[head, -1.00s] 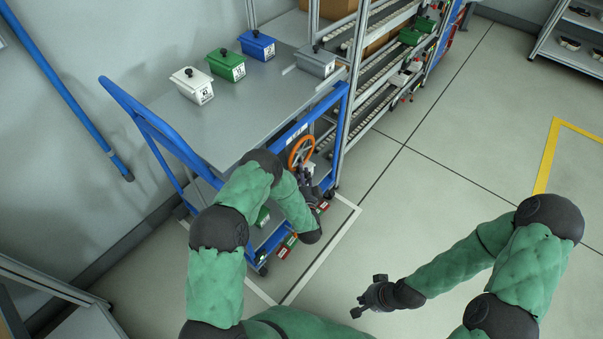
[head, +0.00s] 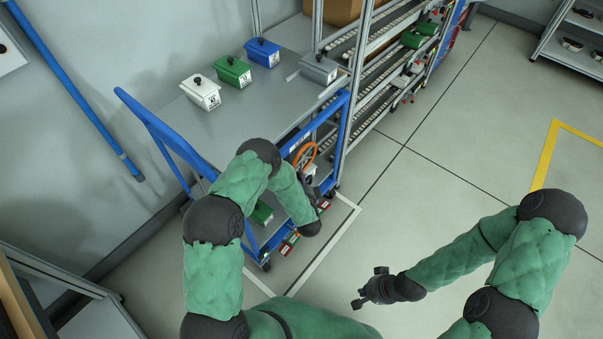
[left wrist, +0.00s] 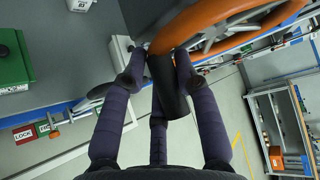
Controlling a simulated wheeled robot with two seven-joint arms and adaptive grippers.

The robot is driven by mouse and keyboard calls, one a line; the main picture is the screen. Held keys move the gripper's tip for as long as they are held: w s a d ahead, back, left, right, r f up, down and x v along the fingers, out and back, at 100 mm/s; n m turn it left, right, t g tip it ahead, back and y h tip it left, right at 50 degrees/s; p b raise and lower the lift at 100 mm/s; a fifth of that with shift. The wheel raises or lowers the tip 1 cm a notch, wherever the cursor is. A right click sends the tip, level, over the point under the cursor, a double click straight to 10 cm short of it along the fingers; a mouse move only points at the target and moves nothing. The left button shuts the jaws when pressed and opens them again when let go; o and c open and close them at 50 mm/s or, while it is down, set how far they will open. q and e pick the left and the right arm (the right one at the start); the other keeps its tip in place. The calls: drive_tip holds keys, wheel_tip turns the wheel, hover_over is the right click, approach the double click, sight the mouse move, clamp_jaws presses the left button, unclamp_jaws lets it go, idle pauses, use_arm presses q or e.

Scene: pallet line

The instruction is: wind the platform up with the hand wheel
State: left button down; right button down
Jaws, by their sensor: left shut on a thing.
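The orange hand wheel (head: 304,152) is on the near side of the blue-framed trolley, below its grey platform (head: 225,125). My left gripper (head: 311,181) is at the wheel, partly hidden by its own arm. In the left wrist view, the orange rim (left wrist: 220,18) crosses the top, and a dark cylindrical handle (left wrist: 168,88) stands out from it. My left gripper (left wrist: 160,72) is shut on this handle, with fingers on both sides. My right gripper (head: 370,288) hangs empty over the floor, its fingers apart.
On the platform stand a white box (head: 201,92), a green box (head: 232,71), a blue box (head: 262,52) and a grey box (head: 318,68). A roller rack (head: 375,75) adjoins at right. Blue handle bars (head: 150,122) rise at left. The floor at right is clear.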

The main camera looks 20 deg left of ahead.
use_arm(q)
drive_tip(key=shift+s+a+r+m+g+p, duration=0.1)
drive_tip(key=shift+s+r+m+g+p, duration=0.2)
drive_tip(key=shift+r+m+g+p, duration=0.35)
drive_tip(key=shift+f+p, duration=0.15)
drive_tip(key=shift+p, duration=0.15)
drive_tip(key=c, duration=0.9)
unclamp_jaws()
drive_tip(key=v, duration=1.2)
